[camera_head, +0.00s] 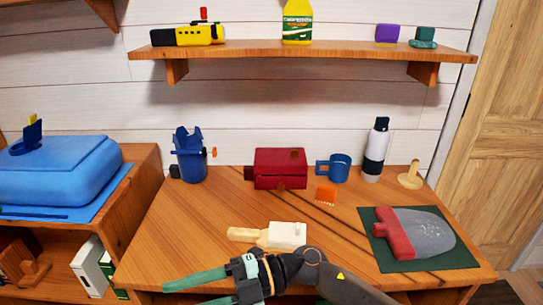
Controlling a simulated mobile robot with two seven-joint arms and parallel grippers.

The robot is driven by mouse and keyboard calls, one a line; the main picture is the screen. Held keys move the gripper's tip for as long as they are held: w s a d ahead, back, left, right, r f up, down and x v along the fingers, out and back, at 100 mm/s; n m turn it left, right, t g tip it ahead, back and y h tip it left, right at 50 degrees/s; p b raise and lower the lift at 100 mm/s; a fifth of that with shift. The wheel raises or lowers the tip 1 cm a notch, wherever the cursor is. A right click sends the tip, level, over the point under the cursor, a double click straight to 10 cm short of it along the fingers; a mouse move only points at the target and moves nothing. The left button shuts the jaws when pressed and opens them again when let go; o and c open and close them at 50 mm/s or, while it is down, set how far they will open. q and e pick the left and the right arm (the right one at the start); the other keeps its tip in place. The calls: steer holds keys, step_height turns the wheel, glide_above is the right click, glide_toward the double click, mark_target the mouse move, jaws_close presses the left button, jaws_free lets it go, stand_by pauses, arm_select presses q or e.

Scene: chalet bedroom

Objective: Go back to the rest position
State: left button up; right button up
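An arm comes in from the lower right and reaches left across the front edge of the wooden desk (340,235); I take it as my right arm. Its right gripper (180,295) points left, with two teal fingers spread apart and nothing seen between them. The lower finger is partly cut off by the picture's bottom edge. A white object with a pale wooden handle (286,235) lies on the desk just beyond the gripper's wrist, apart from the fingers. My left gripper is not in view.
On the desk stand a blue container (188,158), red box (280,162), blue mug (340,168), bottle (373,155), orange block (326,194) and wooden piece (410,178). A red-grey object (425,230) lies on a green mat (392,260). A shelf (340,50) hangs above.

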steer(key=w+d+m+t+y, duration=0.2)
steer(key=w+d+m+t, duration=0.5)
steer(key=m+t, duration=0.9)
steer(key=w+d+f+m+t+h, duration=0.2)
steer(key=d+f+m+t+h, duration=0.4)
steer(key=d+f+m+h, duration=0.5)
steer(key=s+d+f+m+g+h, duration=0.25)
steer(key=s+d+f, duration=0.25)
steer(key=s+f, duration=0.3)
steer(key=s+d+f+m+g+h, duration=0.2)
steer(key=s+d+f+g+h, duration=0.3)
steer(key=f, duration=0.6)
steer(key=s+d+r+y+p, duration=0.1)
steer(key=s+d+r+p, duration=0.1)
steer(key=r+p, duration=0.4)
steer(key=shift+s+d+r+y+p, duration=0.15)
steer(key=shift+s+y+p, duration=0.2)
steer(key=shift+s+p, duration=0.45)
steer(key=shift+w+m+t, duration=0.2)
steer(key=shift+m+t, duration=0.05)
